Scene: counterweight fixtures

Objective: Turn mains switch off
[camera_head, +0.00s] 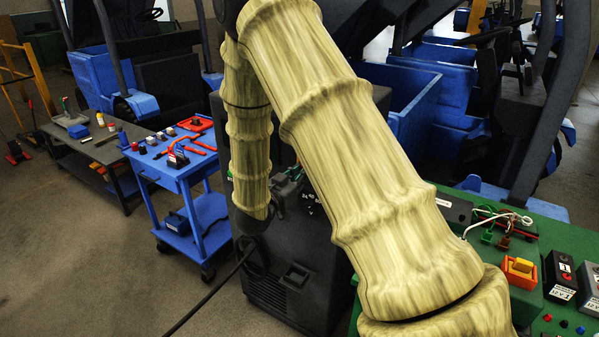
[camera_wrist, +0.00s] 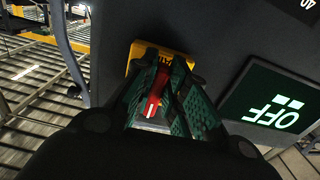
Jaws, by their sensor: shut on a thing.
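The mains switch shows in the wrist view as a red handle (camera_wrist: 156,92) on a yellow plate (camera_wrist: 138,50), set on a dark grey panel (camera_wrist: 215,35). My gripper (camera_wrist: 170,80) has its dark green fingers on either side of the red handle and is shut on it. The fingers hide part of the handle and plate. Right of the switch, a dark green sign (camera_wrist: 270,105) reads OFF, upside down in this view. In the head view my arm covers the middle, and I cannot clearly make out the switch there.
A dark cabinet (camera_head: 315,255) stands behind my arm in the head view. A green bench (camera_head: 547,322) with an orange and yellow switch (camera_head: 519,268) and wires is at right. A blue cart (camera_head: 205,165) with red parts stands left, beside a grey table (camera_head: 90,150). Floor at lower left is clear.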

